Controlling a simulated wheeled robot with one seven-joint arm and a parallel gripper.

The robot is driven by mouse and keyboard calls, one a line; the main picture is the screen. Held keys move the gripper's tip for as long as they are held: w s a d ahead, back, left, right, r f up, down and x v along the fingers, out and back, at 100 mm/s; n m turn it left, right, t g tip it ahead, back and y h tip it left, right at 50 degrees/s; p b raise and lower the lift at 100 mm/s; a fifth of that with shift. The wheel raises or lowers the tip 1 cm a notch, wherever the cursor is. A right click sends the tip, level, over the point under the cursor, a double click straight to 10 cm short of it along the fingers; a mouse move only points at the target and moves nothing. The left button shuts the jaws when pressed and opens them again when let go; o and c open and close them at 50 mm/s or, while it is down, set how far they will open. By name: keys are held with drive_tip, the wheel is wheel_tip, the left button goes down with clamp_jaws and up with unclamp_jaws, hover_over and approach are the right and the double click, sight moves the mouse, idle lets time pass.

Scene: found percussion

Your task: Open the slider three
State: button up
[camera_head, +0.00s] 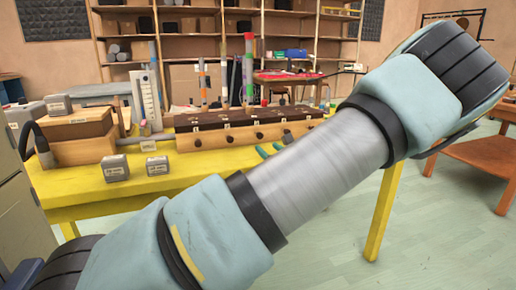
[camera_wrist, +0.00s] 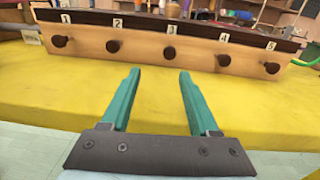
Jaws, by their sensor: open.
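A long wooden box with a dark top (camera_head: 215,121) stands on the yellow table, with a row of dark round knobs on its pale front. In the wrist view, the knob under label 3, slider three (camera_wrist: 169,53), is near the middle of the box front (camera_wrist: 140,42). It sits flush in line with its neighbours, so the slider looks shut. My gripper (camera_wrist: 160,74) has two green fingers, spread apart and empty. They point at the box front, a little below and in front of knob three, touching nothing. In the head view, my gripper (camera_head: 270,151) is partly hidden by my arm.
The yellow table (camera_wrist: 60,95) is clear between my gripper and the box. Small grey blocks (camera_head: 115,168) and a wooden box with a cable (camera_head: 80,150) stand at the left. Upright tubes (camera_head: 249,70) rise behind the long box.

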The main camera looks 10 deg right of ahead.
sight(260, 137)
drive_tip(key=shift+w+d+m+h, duration=0.2)
drive_tip(key=shift+d+m+h, duration=0.1)
drive_tip(key=shift+d, duration=0.25)
drive_tip(key=shift+w, duration=0.35)
drive_tip(key=w, duration=0.6)
drive_tip(key=w+a, duration=0.1)
drive_tip(key=w, duration=0.2)
drive_tip(key=shift+w, duration=0.2)
drive_tip(key=shift+c, duration=0.3)
clamp_jaws()
